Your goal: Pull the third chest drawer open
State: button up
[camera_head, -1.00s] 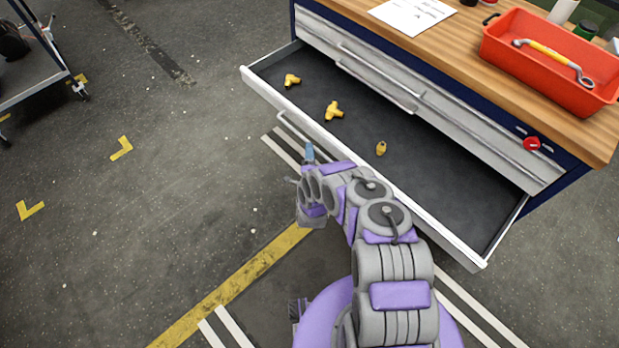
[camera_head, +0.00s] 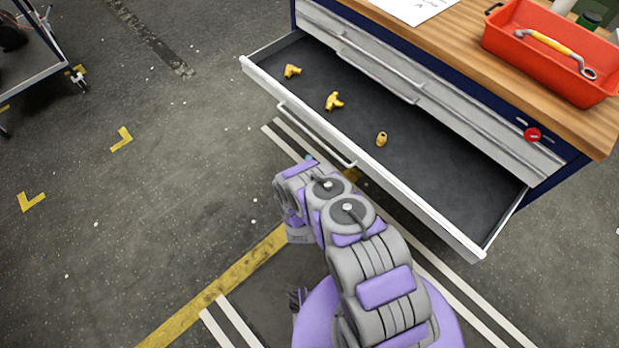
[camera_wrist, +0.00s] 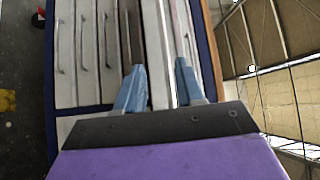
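A blue chest with grey drawer fronts (camera_head: 480,125) stands at the right in the head view. One upper drawer (camera_head: 430,175) is pulled far out, with a white front edge and dark floor. Its bar handle (camera_head: 318,136) shows on the front. In the wrist view the chest appears turned sideways, with several closed drawer fronts (camera_wrist: 82,60) and their bar handles at the left. My gripper (camera_wrist: 160,85) has two blue fingers spread apart, with nothing seen clamped between them. In the head view my arm hides most of the gripper, below the open drawer's front.
Yellow fittings (camera_head: 334,101) lie in the open drawer. A red tray (camera_head: 550,55) with a yellow-handled wrench and a paper sheet (camera_head: 412,8) are on the wooden top. A cart (camera_head: 30,50) stands at the far left.

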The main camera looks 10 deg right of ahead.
jog(key=shift+s+a+f+b, duration=0.15)
jog(key=shift+s+b, duration=0.1)
jog(key=shift+s, duration=0.6)
jog(key=shift+s+a+f+b, duration=0.1)
jog(key=shift+s+b, duration=0.2)
jog(key=shift+s, duration=0.55)
jog(key=shift+s+a+f+b, duration=0.15)
jog(key=shift+s+b, duration=0.1)
jog(key=shift+s, duration=0.6)
jog(key=shift+r, duration=0.1)
